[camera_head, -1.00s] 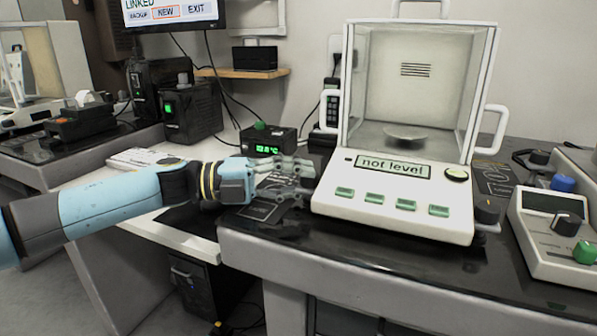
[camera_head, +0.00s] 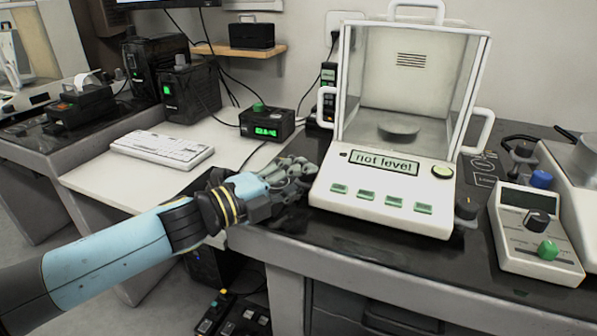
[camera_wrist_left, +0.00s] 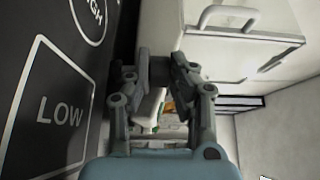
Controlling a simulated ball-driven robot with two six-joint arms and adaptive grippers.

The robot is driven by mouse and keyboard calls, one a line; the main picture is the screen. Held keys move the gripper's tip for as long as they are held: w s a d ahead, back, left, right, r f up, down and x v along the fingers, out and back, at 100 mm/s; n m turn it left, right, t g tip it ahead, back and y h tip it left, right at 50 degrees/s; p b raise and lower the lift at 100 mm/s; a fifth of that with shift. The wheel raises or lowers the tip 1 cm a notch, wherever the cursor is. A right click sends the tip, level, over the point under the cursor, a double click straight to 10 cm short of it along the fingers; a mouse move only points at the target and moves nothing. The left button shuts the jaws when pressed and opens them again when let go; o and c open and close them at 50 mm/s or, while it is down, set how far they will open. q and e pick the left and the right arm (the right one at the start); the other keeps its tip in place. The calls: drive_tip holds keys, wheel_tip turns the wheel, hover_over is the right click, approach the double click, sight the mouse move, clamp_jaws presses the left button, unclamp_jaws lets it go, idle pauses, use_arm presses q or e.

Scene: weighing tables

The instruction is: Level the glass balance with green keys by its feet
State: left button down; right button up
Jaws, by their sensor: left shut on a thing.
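The glass balance (camera_head: 340,209) with green keys stands on the dark tabletop, and its display (camera_head: 384,163) reads "not level". A round bubble level (camera_head: 441,171) sits right of the display; its bubble is too small to read. The right front foot (camera_head: 466,208) is a dark knob at the front right corner. My left gripper (camera_head: 302,178) is at the left front corner, shut on the dark left foot knob, which its fingers mostly hide. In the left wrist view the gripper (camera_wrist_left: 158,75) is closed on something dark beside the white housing. My right gripper is not in view.
A small box with a green display (camera_head: 266,122) and a white keyboard (camera_head: 161,149) lie left on the lower white desk. Dark tabletop in front of the balance is clear.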

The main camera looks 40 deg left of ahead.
use_arm(q)
drive_tip(key=shift+f, duration=0.1)
idle(0.3)
drive_tip(key=c, duration=1.2)
unclamp_jaws()
drive_tip(key=shift+s, duration=0.1)
drive_tip(key=v, duration=1.2)
